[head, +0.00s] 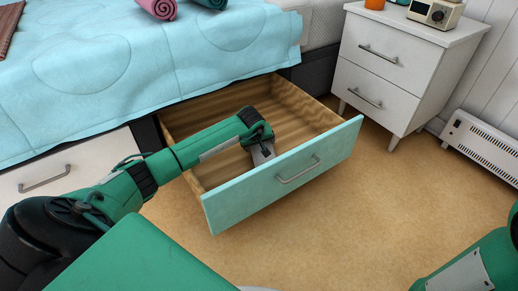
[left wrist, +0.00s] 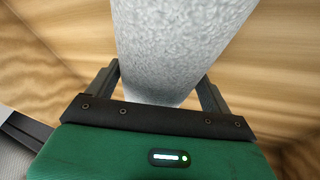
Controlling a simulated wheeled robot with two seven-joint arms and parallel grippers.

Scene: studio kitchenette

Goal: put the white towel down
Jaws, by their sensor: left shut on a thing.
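The white towel (left wrist: 180,45) shows in the left wrist view as a pale, rough-textured roll between the two fingers of my left gripper (left wrist: 165,85), which is shut on it. In the head view my left gripper (head: 262,150) reaches down into an open drawer (head: 282,181) under the bed. The towel is mostly hidden there behind the gripper and the drawer front. I cannot tell whether it touches the drawer floor (head: 285,112). My right gripper is not in view; only part of my right arm shows at the lower right.
The bed (head: 190,55) has a light blue cover, with a pink roll (head: 156,7) and a dark green roll (head: 212,3) on it. A white nightstand (head: 398,60) stands right of the drawer, and a heater (head: 485,145) is by the wall. The rest of the drawer looks empty.

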